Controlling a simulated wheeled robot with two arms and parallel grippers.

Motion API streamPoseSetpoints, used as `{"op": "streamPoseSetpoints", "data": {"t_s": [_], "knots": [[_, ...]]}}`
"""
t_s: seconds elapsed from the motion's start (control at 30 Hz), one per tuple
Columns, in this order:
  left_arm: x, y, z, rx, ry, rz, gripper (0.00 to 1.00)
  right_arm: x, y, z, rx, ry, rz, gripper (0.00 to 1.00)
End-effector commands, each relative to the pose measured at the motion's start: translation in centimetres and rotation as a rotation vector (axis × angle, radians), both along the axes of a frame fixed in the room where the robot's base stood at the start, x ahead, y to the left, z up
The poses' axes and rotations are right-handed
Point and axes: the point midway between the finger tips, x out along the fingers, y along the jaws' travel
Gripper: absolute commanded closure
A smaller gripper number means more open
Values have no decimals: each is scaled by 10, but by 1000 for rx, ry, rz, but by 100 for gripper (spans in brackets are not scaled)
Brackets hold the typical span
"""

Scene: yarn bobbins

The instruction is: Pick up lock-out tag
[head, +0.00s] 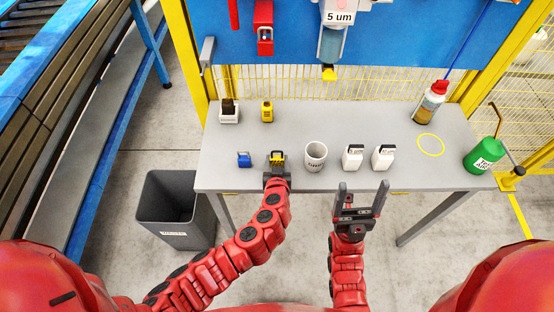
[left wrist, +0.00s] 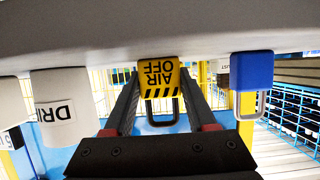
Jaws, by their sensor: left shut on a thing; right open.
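The yellow lock-out tag (head: 277,156) with black stripes is at the front edge of the grey table (head: 300,127), left of the middle. In the left wrist view the tag (left wrist: 158,78) reads "AIR OFF" upside down, with a dark loop beside it. My left gripper (head: 277,163) is shut on the tag, with a finger on either side. In the left wrist view the gripper (left wrist: 158,100) shows from behind. The tag appears at table level; I cannot tell whether it touches the table. My right gripper (head: 356,196) is open and empty before the table's front edge.
A blue padlock (head: 244,160) stands left of the tag and a pale cup (head: 316,157) right of it. Two white boxes (head: 353,157) (head: 383,158) stand further right. A green can (head: 484,155) is at the right edge. A grey bin (head: 177,209) stands on the floor.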

Motion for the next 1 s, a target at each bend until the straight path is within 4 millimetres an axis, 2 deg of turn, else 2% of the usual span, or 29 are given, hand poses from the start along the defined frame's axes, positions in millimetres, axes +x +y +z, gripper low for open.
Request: {"op": "streamPoseSetpoints", "data": {"t_s": [0.4,0.57,0.67,1.0], "knots": [[0,1,4,-2,0,3,97,0,0,-3,0,0,0,18],[0,0,19,-6,-4,-2,97,0,0,-9,0,0,0,18],[1,0,35,-6,-5,1,97,0,0,-17,0,0,0,18],[-84,-2,35,-2,2,-7,97,0,0,-54,0,0,0,18]]}}
